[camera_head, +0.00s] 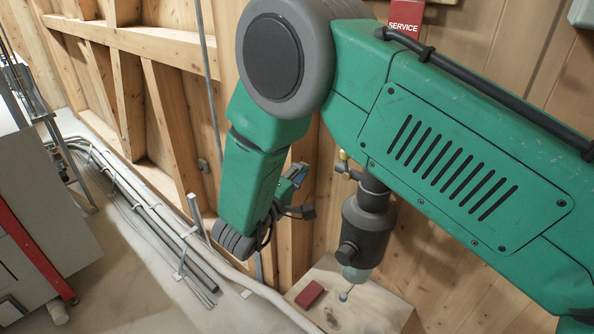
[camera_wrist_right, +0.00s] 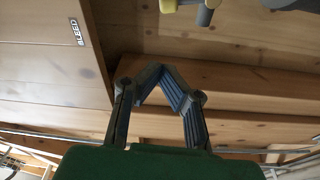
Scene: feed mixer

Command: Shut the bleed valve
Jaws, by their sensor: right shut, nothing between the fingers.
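A small valve with a yellow end (camera_head: 343,155) sits on piping against the wood wall, above a dark filter body (camera_head: 366,225), in the head view. In the wrist view a yellow piece (camera_wrist_right: 168,5) and a grey round end (camera_wrist_right: 206,15) are cut by the top edge. They are probably parts of this valve. A BLEED label (camera_wrist_right: 77,33) is on the wood at upper left. My right gripper (camera_head: 303,192) is left of the valve and apart from it. In the wrist view the fingers (camera_wrist_right: 163,72) are shut and empty. My left gripper is out of view.
A wooden ledge (camera_head: 393,303) under the filter holds a red block (camera_head: 309,295). A red SERVICE tag (camera_head: 405,17) hangs on the wall. Pipes (camera_head: 150,215) run along the floor at left, by a grey cabinet (camera_head: 40,210). My right arm hides much of the wall.

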